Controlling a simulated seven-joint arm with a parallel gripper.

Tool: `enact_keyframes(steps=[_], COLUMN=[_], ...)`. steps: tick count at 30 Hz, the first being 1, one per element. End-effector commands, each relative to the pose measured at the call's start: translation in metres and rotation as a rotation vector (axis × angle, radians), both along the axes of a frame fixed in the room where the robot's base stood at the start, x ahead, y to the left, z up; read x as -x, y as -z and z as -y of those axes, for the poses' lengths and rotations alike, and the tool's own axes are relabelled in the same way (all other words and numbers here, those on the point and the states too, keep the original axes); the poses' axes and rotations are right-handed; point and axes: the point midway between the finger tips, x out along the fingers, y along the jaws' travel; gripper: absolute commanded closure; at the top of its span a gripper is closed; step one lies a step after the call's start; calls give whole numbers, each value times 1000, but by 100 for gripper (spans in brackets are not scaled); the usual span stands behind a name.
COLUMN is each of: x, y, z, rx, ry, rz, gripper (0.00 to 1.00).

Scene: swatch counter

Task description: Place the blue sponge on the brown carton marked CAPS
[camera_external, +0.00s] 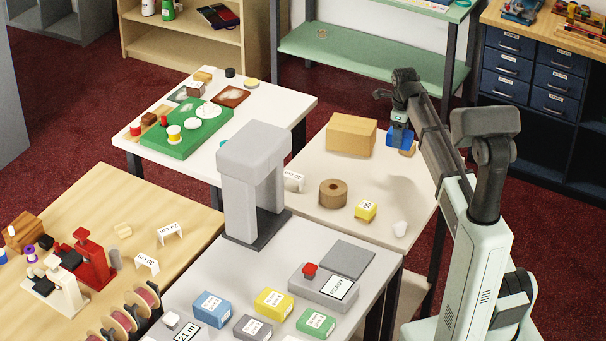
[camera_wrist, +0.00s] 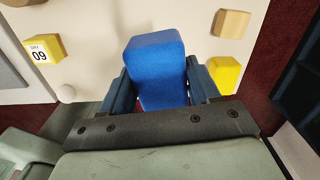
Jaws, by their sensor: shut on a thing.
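My gripper (camera_external: 400,127) is shut on the blue sponge (camera_external: 399,140), which it holds at the back right of the pale table. In the wrist view the blue sponge (camera_wrist: 157,70) sits between the two dark blue fingers of my gripper (camera_wrist: 160,88). A brown carton (camera_external: 350,136) stands just left of the sponge in the external view, apart from it. No CAPS marking is readable on the faces I see. I cannot tell from these views how high the sponge is above the table.
A small tan block (camera_external: 408,151) is close by the sponge. The wrist view shows a tan block (camera_wrist: 232,24) and a yellow block (camera_wrist: 226,74). A brown roll (camera_external: 333,193), yellow cube (camera_external: 366,211) and white lump (camera_external: 400,229) stand nearer. A grey arch-shaped device (camera_external: 253,165) stands left.

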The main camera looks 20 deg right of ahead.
Motion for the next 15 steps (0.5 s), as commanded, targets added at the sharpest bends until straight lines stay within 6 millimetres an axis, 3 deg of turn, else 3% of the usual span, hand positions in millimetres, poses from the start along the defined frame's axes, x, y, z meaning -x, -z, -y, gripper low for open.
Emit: enact_keyframes(steps=[1, 7, 12, 15], x=[-22, -84, -133, -158], y=[-8, -32, -50, -59], z=[-15, -61, -86, -89], rx=[0, 0, 0, -1], ry=[-20, -72, -71, -47], rz=[4, 12, 13, 9], gripper=[68, 68, 68, 68])
